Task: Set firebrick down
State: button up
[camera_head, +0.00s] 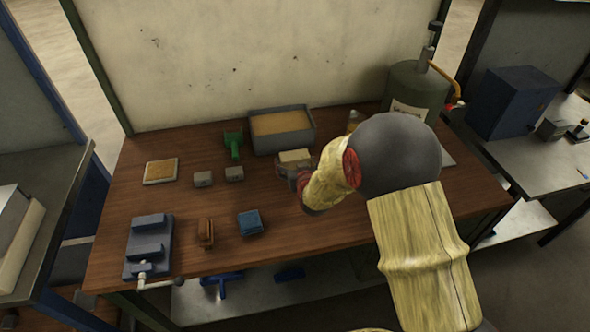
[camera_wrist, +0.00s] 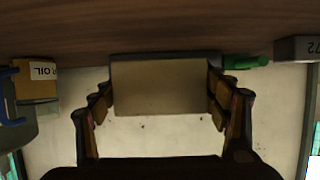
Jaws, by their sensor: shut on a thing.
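The firebrick (camera_head: 294,157), a pale beige block, is in front of the sand-filled tray. My gripper (camera_head: 299,178) reaches it from the front right, and my arm covers part of this area. In the wrist view, the firebrick (camera_wrist: 160,88) fills the space between the two fingers of my gripper (camera_wrist: 162,95), which are shut on its sides. The wrist picture is upside down, with the wooden workbench (camera_wrist: 100,30) along its top. The firebrick is close to the bench top; I cannot tell whether it touches it.
The grey tray (camera_head: 256,115) of sand stands just behind. A green tool (camera_head: 233,146), small grey blocks (camera_head: 203,179) and a flat tan-topped plate (camera_head: 161,171) lie left. A vise (camera_head: 149,246), brown brush-like item (camera_head: 205,232) and blue block (camera_head: 250,223) are in front. A green cylinder (camera_head: 412,86) stands right.

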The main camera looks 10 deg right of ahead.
jog(key=shift+f+b, duration=0.35)
jog(key=shift+f, duration=1.05)
jog(key=shift+f, duration=0.1)
jog(key=o, duration=0.9)
jog(key=shift+f, duration=0.15)
jog(key=o, duration=0.5)
